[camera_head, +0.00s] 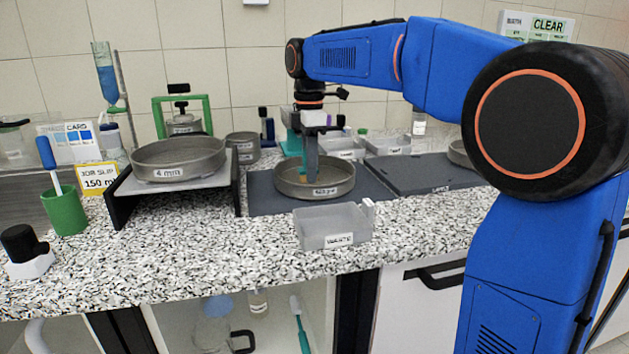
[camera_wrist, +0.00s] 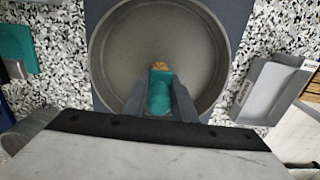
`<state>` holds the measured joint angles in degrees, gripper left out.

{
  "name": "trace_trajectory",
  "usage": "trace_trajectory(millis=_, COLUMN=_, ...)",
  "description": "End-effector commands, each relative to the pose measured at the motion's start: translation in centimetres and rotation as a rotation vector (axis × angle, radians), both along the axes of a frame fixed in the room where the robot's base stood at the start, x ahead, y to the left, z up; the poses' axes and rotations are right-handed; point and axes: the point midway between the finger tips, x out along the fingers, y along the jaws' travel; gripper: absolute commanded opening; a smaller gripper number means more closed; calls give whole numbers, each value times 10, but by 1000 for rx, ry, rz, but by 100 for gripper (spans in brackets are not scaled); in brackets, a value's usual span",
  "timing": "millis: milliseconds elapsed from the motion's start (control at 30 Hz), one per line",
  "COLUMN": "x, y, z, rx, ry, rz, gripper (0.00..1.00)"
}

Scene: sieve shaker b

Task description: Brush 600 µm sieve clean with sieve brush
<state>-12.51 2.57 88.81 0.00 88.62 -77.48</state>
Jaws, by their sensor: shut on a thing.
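The sieve (camera_head: 320,190) sits on a dark mat; its label seems to read 600 µm but is blurred. In the wrist view the sieve (camera_wrist: 108,45) is a round grey pan, its bare mesh floor filling the middle of the picture. My gripper (camera_head: 311,155) points down over the sieve. In the wrist view my gripper (camera_wrist: 160,98) is shut on the teal handle of the sieve brush (camera_wrist: 160,80). The brush's tan bristles show at its far end, inside the rim near the sieve's middle. I cannot tell whether they touch the mesh.
A waste tray (camera_head: 333,228) stands in front of the sieve, close to the counter edge. A 4 mm sieve (camera_head: 178,158) rests on a black-sided stand at left. A green cup (camera_head: 65,212) holds a blue-handled tool. A second dark mat (camera_head: 420,175) lies at right.

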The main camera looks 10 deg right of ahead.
Motion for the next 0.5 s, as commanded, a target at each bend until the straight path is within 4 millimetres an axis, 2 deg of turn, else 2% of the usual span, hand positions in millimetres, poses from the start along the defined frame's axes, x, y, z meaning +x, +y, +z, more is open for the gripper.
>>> trace_trajectory(millis=300, x=-3, y=21, z=0, rx=0, ry=0, rz=1, gripper=2)
trace_trajectory(millis=500, x=-3, y=17, z=0, rx=0, ry=0, rz=-1, gripper=2)
